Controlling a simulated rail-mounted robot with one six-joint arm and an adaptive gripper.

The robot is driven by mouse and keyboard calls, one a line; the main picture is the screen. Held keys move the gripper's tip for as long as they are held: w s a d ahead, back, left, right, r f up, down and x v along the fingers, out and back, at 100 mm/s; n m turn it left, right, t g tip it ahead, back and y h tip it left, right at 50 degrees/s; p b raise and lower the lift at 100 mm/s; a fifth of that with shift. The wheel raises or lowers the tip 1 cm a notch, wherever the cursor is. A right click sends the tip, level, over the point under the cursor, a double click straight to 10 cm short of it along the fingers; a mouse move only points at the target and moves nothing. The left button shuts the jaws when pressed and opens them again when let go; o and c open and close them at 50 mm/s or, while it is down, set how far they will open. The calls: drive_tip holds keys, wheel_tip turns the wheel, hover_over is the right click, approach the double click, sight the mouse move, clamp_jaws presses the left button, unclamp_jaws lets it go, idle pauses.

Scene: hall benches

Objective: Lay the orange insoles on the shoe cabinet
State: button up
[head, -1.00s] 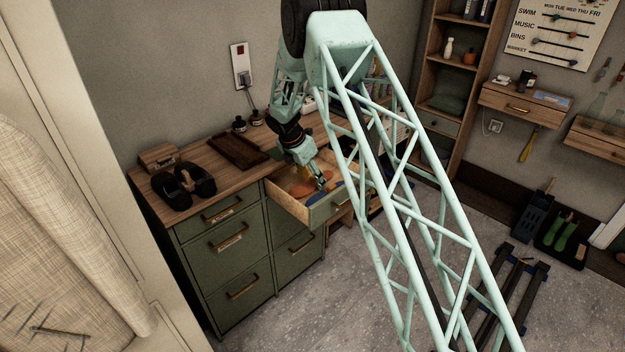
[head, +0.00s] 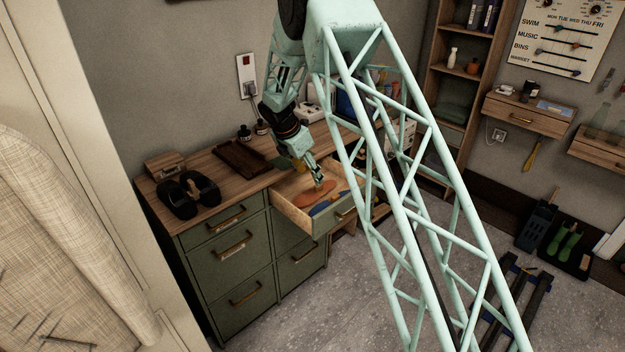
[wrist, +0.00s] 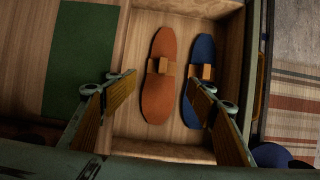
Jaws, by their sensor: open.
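The orange insoles (head: 318,193) lie in the open drawer (head: 345,209) of the green, wood-topped cabinet (head: 222,262), which seems to be the shoe cabinet. In the wrist view they show as one long orange shape (wrist: 155,100) with a tan block across its middle. A similar blue pair (wrist: 201,53) lies close on its right. My gripper (head: 320,184) points down over the drawer. In the wrist view my gripper (wrist: 162,82) is open and empty, its fingers apart on either side of the orange insoles, the right finger overlapping the blue ones. The height gap is hard to judge.
Black sandals (head: 178,205), a small wooden box (head: 166,164) and a dark brown tray (head: 238,158) stand on the cabinet top, with bare wood between them. The drawer walls (wrist: 123,55) border the insoles closely. A green rectangle (wrist: 80,65) shows left of the drawer.

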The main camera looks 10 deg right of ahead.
drive_tip(key=shift+p+v, duration=0.35)
drive_tip(key=shift+v, duration=1.9)
drive_tip(key=shift+s+d+r, duration=0.1)
drive_tip(key=shift+s+d, duration=0.05)
drive_tip(key=shift+d, duration=0.05)
